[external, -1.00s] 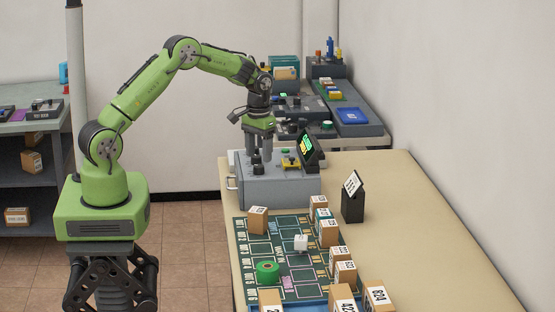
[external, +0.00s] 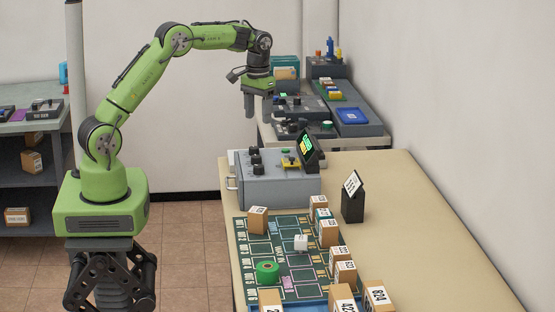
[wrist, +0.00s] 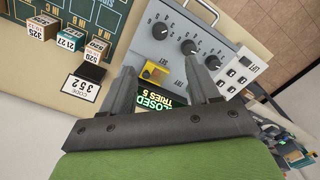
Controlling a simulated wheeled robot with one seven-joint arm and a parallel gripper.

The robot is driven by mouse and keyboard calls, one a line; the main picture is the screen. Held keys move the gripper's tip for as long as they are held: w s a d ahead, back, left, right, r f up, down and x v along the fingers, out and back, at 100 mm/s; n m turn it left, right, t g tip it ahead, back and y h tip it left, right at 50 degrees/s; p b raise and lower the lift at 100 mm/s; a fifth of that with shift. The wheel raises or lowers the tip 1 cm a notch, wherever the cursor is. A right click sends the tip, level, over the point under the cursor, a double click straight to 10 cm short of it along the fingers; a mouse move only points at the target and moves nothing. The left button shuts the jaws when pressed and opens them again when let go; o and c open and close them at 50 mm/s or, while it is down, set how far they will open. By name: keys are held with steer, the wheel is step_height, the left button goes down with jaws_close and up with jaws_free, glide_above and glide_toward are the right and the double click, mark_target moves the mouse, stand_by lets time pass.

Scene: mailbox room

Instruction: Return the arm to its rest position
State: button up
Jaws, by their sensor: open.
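My green arm reaches out from its base at the left of the external view, bent high over the floor and table edge. My gripper (external: 258,106) hangs fingers-down above the grey control box (external: 275,192), clear of it. In the wrist view, my gripper (wrist: 165,95) has its two dark fingers spread apart with nothing held between them. Below them are the box's black knobs (wrist: 189,46), a yellow part (wrist: 155,72) and a small screen (wrist: 160,103) reading "CLOSED" and "TRIES 5".
A second bench with devices (external: 345,122) stands behind. Air around my gripper is free.

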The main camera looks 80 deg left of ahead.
steer(key=s+d+r+m+t+y, duration=0.1)
steer(key=s+d+r+m+t, duration=0.25)
steer(key=s+d+r, duration=0.95)
steer(key=s+d+f+m+t, duration=0.1)
steer(key=s+d+f+m, duration=0.1)
steer(key=s, duration=0.5)
steer(key=s+d+f+m+t+h, duration=0.1)
steer(key=s+d+f+m, duration=0.1)
steer(key=s+d, duration=0.3)
steer(key=shift+s+d+f, duration=0.25)
steer(key=shift+s+f, duration=0.2)
steer(key=shift+s, duration=0.8)
steer(key=shift+m, duration=0.25)
steer(key=shift+s, duration=0.1)
